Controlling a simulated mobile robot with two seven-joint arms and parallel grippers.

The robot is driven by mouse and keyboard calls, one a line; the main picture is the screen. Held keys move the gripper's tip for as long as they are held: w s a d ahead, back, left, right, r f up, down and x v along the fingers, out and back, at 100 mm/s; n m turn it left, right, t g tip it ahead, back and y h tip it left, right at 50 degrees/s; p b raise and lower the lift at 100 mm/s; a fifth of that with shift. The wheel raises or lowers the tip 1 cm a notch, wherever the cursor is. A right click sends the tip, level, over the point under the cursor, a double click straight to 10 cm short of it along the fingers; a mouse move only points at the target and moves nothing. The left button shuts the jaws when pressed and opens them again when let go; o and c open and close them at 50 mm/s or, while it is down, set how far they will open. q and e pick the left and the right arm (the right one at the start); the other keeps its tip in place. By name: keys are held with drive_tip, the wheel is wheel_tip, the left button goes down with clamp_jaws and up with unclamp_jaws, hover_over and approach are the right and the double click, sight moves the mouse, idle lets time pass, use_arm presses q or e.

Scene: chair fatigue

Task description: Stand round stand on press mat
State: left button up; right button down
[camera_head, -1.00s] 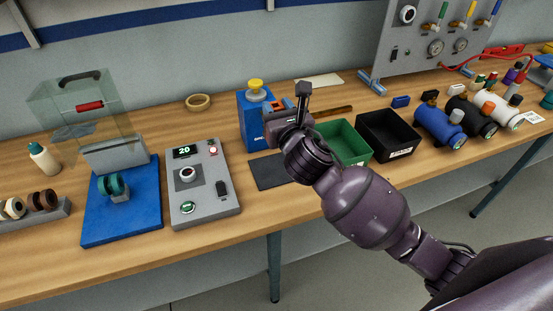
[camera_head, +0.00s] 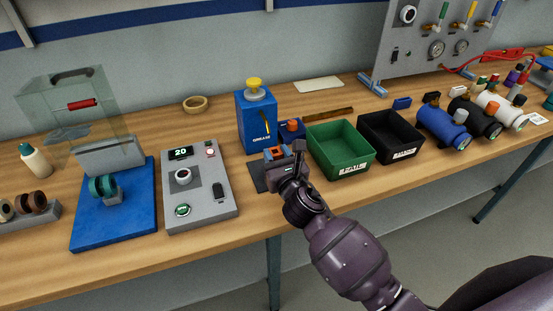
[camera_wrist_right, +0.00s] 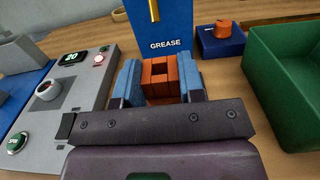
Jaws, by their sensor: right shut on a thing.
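My right gripper (camera_head: 278,151) is shut on an orange-brown piece, above the bench in front of the blue grease dispenser. In the right wrist view, the gripper (camera_wrist_right: 160,82) has its blue fingertips on both sides of the orange piece (camera_wrist_right: 161,68), which looks blocky with a dark square opening on top. I cannot be sure this is the round stand. A flat dark mat (camera_head: 256,174), likely the press mat, lies under the gripper, mostly hidden by it. I cannot tell whether the piece touches the mat. My left gripper is not in view.
The blue grease dispenser (camera_head: 257,122) and a blue box with an orange knob (camera_head: 291,129) stand behind. The grey control box (camera_head: 200,205) is left of the mat. A green bin (camera_head: 337,165) and a black bin (camera_head: 400,150) are to the right.

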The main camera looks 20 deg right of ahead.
drive_tip(key=shift+f, duration=0.15)
drive_tip(key=shift+f, duration=0.1)
drive_tip(key=c, duration=0.7)
unclamp_jaws()
drive_tip(key=s, duration=1.2)
drive_tip(key=shift+d, duration=0.2)
